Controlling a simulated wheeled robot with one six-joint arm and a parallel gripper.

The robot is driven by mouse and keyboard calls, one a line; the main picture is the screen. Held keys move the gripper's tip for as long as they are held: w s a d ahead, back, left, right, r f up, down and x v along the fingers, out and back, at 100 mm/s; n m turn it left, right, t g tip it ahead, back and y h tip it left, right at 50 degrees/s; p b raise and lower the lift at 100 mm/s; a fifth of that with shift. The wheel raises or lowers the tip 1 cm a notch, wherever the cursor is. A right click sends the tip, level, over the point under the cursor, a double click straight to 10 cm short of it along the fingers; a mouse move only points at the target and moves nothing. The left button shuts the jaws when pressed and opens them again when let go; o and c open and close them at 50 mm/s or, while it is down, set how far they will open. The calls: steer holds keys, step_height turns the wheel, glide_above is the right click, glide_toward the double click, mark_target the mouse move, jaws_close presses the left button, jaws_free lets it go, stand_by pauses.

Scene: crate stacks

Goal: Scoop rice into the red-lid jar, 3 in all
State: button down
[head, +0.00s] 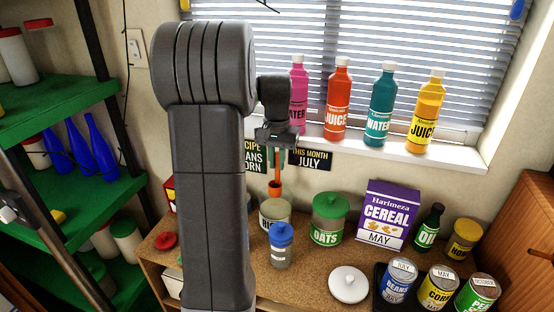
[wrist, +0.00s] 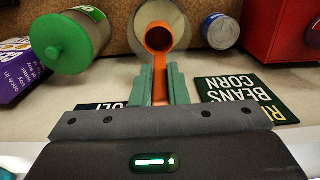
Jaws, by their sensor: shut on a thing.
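My gripper (head: 276,148) is shut on the handle of the orange scoop (head: 275,189). The scoop's cup hangs just above a pale open jar (head: 275,214) whose label is partly hidden behind a blue-lid jar; it looks like the rice jar. In the wrist view the scoop's handle runs between the green fingers (wrist: 161,88), and its round cup (wrist: 158,37) overlaps the pale jar (wrist: 176,12). No rice shows in the cup. A loose red lid (head: 165,241) lies on the counter at the left. I cannot make out its jar; my arm hides part of the counter.
The blue-lid jar (head: 281,247) stands close in front. A green-lid oats jar (head: 328,221), cereal box (head: 387,215) and several cans stand to the right. A white lid (head: 348,284) lies on the counter. Bottles line the windowsill. A red box (wrist: 294,30) shows in the wrist view.

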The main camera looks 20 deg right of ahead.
mark_target(277, 153)
stand_by(0.4)
steer(key=shift+f+b, duration=2.85)
steer(key=shift+f, duration=2.2)
steer(key=shift+r, duration=0.15)
steer(key=shift+r+p, duration=5.05)
steer(key=shift+r, duration=1.4)
